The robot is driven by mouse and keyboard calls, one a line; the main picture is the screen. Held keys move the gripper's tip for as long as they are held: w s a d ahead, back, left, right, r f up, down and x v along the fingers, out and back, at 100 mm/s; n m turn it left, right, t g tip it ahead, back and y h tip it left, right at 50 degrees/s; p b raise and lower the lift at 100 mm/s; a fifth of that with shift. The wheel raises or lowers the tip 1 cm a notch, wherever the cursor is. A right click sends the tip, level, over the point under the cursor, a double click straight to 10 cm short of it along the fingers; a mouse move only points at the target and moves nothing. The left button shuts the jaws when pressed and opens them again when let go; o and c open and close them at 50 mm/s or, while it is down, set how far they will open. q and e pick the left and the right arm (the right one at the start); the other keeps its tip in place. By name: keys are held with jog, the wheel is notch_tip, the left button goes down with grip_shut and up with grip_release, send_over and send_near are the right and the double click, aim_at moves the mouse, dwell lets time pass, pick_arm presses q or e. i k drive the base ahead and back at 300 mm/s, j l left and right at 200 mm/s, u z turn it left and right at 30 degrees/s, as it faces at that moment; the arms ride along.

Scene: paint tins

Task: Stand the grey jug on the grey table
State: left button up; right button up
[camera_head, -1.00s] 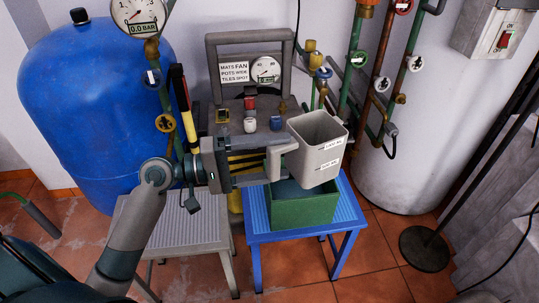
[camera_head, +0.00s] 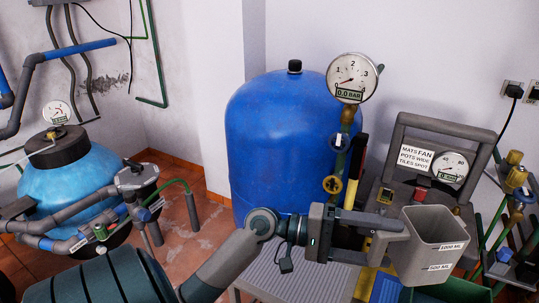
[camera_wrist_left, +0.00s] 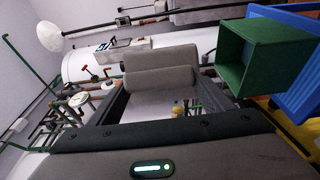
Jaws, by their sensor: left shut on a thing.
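The grey jug (camera_head: 432,247) is an open, square-sided pail with white volume labels, upright in the head view. My left gripper (camera_head: 392,243) is shut on its handle side and holds it raised, over or near the green crate (camera_head: 447,292). The grey table (camera_head: 275,268), a ribbed-top stool, stands to the left, partly hidden by my left arm. Its top looks bare where it shows. In the left wrist view, grey blocky forms lie between the dark fingers; I cannot tell which part is jug. My right gripper is not in view.
The blue tank (camera_head: 275,140) and pressure gauge (camera_head: 353,78) rise behind the grey table. A grey machine (camera_head: 400,160) stands behind the jug. Pipes crowd the right edge.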

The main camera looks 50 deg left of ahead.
aim_at(264, 274)
jog(key=i+u, duration=0.1)
jog(key=u, duration=0.85)
jog(key=i+l+u, duration=0.1)
jog(key=u, duration=0.4)
jog(key=i+u, duration=0.1)
jog(key=u, duration=0.35)
